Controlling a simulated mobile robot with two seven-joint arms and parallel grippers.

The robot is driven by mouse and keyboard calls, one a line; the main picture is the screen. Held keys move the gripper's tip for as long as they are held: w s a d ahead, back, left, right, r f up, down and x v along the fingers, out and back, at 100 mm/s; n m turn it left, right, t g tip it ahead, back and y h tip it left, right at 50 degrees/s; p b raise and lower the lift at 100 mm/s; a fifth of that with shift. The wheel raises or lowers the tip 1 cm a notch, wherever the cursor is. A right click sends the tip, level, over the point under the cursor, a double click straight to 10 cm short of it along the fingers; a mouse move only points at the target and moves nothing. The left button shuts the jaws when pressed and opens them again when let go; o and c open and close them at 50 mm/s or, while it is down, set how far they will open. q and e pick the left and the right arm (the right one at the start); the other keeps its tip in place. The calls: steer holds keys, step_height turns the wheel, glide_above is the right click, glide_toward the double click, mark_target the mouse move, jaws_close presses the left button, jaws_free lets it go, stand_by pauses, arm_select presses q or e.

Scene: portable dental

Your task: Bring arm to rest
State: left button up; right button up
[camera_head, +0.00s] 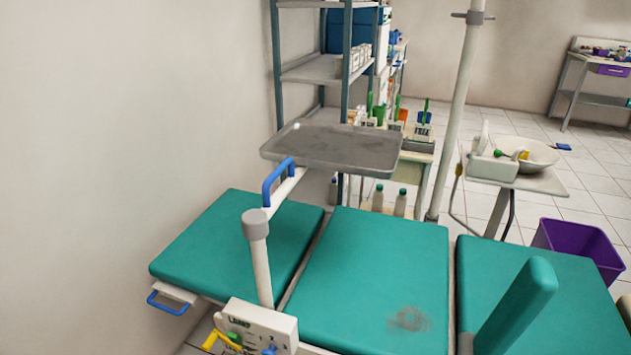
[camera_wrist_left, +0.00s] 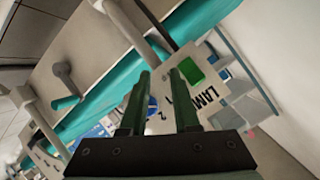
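My left gripper (camera_wrist_left: 160,74) shows only in the left wrist view. Its two dark green fingers stand apart with nothing held between them. Past the fingers is a pale panel (camera_wrist_left: 213,108) lettered LAMP with a green rocker switch (camera_wrist_left: 191,71). Whether a finger touches the panel I cannot tell. Neither of my arms shows in the head view, and my right gripper is in no view.
In the head view, a green padded chair (camera_head: 375,270) fills the front, with a control box (camera_head: 262,322) at its near edge. A grey tray (camera_head: 330,147) overhangs its far side. A pole (camera_head: 458,110), a basin (camera_head: 535,152) and a purple bin (camera_head: 580,246) stand beyond.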

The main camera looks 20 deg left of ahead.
arm_select(q)
steer(key=s+d+r+n+h, duration=0.2)
steer(key=d+r+n+h, duration=0.15)
steer(key=d, duration=0.55)
steer(key=s+a+r+n+g+p, duration=0.1)
steer(key=s+r+g+p, duration=0.2)
steer(key=p, duration=1.8)
steer(key=s+r+y, duration=0.1)
steer(key=s+r, duration=0.3)
steer(key=shift+a+n+g, duration=0.3)
steer(key=shift+n+g, duration=0.05)
steer(key=shift+g, duration=0.05)
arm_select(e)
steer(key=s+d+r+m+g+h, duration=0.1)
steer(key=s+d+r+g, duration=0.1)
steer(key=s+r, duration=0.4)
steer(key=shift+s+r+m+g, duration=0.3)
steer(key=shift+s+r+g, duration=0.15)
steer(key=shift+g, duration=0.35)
arm_select(q)
steer(key=shift+r, duration=0.1)
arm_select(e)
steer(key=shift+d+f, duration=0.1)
